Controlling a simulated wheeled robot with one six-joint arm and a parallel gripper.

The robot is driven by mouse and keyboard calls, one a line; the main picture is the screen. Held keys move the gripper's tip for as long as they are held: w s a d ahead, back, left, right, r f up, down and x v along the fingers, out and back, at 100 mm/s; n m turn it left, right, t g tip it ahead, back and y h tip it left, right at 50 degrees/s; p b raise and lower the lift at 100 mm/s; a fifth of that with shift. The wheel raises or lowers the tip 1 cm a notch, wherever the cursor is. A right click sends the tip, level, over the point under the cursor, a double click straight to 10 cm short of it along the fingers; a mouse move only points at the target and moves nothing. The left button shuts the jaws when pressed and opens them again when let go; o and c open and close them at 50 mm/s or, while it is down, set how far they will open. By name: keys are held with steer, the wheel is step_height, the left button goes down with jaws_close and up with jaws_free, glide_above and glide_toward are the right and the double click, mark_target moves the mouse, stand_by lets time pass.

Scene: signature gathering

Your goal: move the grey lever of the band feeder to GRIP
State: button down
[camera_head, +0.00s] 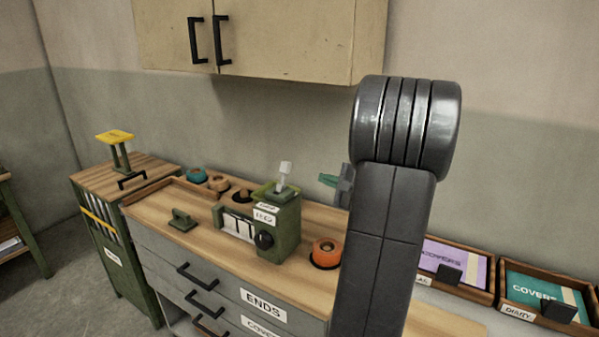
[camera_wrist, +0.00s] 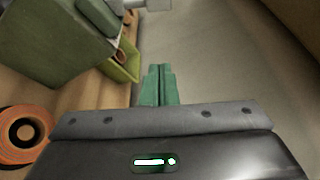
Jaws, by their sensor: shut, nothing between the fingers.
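The band feeder (camera_head: 279,232) is a green box on the wooden counter, with a black knob and small labels that I cannot read surely. Its light grey lever (camera_head: 285,168) stands up from the top, tilted slightly. My gripper (camera_head: 331,181) has green fingers and is shut and empty, in the air to the right of the lever and apart from it. In the wrist view the fingertips (camera_wrist: 160,68) are together. The feeder (camera_wrist: 55,40) is at the upper left there, and the lever (camera_wrist: 145,5) is cut off by the top edge.
An orange roll (camera_head: 327,250) sits right of the feeder; more rolls (camera_head: 217,183) stand behind it. A green-handled block (camera_head: 182,220) lies to the left. Trays of covers (camera_head: 455,258) stand at the right. A wall cabinet (camera_head: 285,40) hangs above. My arm hides part of the counter.

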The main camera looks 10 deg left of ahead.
mark_target(283, 179)
steer(key=w+a+p, duration=0.1)
steer(key=a, duration=0.2)
steer(key=a+p, duration=0.1)
steer(key=a, duration=0.2)
steer(key=w+a+p, duration=0.1)
steer(key=a+p, duration=0.1)
steer(key=a, duration=0.1)
steer(key=shift+w+r, duration=0.1)
steer(key=shift+w, duration=0.25)
